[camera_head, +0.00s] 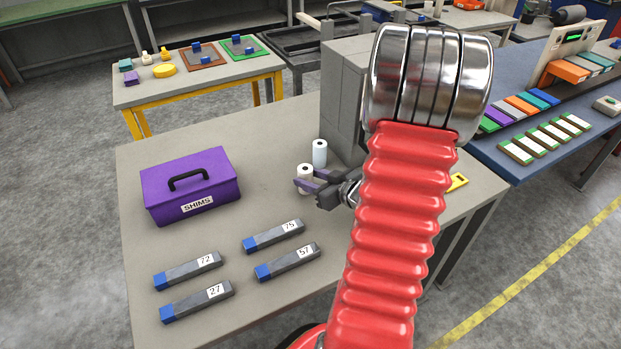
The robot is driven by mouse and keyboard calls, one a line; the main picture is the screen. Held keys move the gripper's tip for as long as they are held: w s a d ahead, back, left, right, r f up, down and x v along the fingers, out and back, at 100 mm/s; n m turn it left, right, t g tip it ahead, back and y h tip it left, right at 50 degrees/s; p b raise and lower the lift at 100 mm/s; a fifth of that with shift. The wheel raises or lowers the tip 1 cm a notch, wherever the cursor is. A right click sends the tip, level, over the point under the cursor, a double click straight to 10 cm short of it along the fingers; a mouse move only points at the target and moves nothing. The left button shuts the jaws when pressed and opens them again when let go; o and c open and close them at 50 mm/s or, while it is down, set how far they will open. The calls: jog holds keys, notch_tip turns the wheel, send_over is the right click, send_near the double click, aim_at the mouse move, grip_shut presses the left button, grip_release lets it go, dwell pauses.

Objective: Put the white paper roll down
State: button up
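Two white paper rolls show on the grey table (135,185), left of the grey block-like press. My red arm covers much of the right side of the table.
A purple SHIMS box (192,187) stands at the table's left. Several numbered grey bars with blue ends, such as bar 75 (273,236), lie in front. The grey press (345,95) rises behind the rolls. Bare tabletop lies between the box and rolls.

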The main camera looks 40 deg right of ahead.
jog(key=o, duration=0.3)
jog(key=shift+r, duration=0.1)
jog(key=v, duration=1.2)
jog(key=shift+d, duration=0.1)
dwell(0.8)
jog(key=w+d+r+g+h, duration=0.1)
jog(key=w+r+g+h, duration=0.1)
jog(key=w+r+h, duration=0.3)
jog(key=w+a+r+g, duration=0.2)
jog(key=w+a+r, duration=0.1)
jog(key=a+r, duration=0.2)
jog(key=s+a+g+y, duration=0.1)
jog(key=s+a+y, duration=0.1)
jog(key=a, duration=0.7)
jog(key=s+a+r+g+y, duration=0.1)
jog(key=s+a+y, duration=0.1)
jog(key=s+a, duration=0.3)
jog(key=s+a+r+g+y, duration=0.1)
jog(key=s+a, duration=0.2)
jog(key=a, duration=1.1)
jog(key=shift+s+r+n+g+y, duration=0.2)
jog(key=shift+s+n+g+y, duration=0.1)
jog(key=shift+s+g+y, duration=0.1)
